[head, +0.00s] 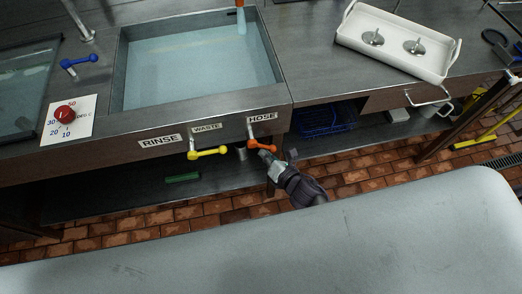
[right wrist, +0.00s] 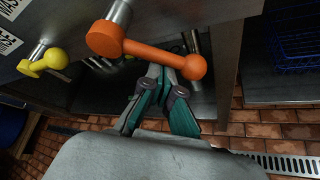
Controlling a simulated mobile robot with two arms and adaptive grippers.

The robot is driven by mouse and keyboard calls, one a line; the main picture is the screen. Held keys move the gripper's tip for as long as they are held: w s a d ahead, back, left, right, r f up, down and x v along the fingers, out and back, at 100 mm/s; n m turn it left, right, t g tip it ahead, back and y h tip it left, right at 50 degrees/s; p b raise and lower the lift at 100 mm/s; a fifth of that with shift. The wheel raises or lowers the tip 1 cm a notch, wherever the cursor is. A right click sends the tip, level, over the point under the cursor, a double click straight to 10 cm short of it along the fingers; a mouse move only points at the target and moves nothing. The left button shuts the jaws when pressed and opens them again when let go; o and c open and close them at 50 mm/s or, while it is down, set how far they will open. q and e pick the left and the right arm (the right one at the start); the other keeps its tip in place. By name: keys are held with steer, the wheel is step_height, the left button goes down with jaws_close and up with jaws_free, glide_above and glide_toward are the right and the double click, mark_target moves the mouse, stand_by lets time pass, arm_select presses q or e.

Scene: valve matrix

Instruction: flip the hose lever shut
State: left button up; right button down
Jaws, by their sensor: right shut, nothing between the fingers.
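The orange hose lever (head: 262,146) is on the front of the sink counter, under the HOSE label (head: 262,117). In the right wrist view the lever (right wrist: 150,52) points sideways to the right, tilted slightly down, with a round knob at its end. My right gripper (head: 268,158) is just below the lever in the head view. In the right wrist view its green fingers (right wrist: 163,75) are together and empty, their tips close under the lever; I cannot tell whether they touch it. My left gripper is not in view.
The yellow waste lever (head: 208,153) sits just left of the hose lever; it also shows in the right wrist view (right wrist: 42,63). The sink basin (head: 118,75) holds water. A white tray (head: 390,62) stands on the counter at right. A blue basket (head: 325,120) is on the shelf below.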

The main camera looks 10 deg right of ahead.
mark_target(272, 148)
steer(key=d+r+n+h+p, duration=0.1)
steer(key=r+n+h+p, duration=0.1)
steer(key=p, duration=0.1)
steer(key=shift+d, duration=0.1)
steer(key=n+h+p, duration=0.1)
steer(key=r+n+h+p, duration=0.1)
steer(key=p, duration=0.1)
steer(key=shift+d+g, duration=0.25)
steer(key=shift+g, duration=0.05)
arm_select(q)
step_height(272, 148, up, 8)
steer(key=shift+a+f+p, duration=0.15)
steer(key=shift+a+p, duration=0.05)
steer(key=shift+p, duration=0.25)
arm_select(e)
steer(key=shift+d+r, duration=0.1)
steer(key=shift+r, duration=0.2)
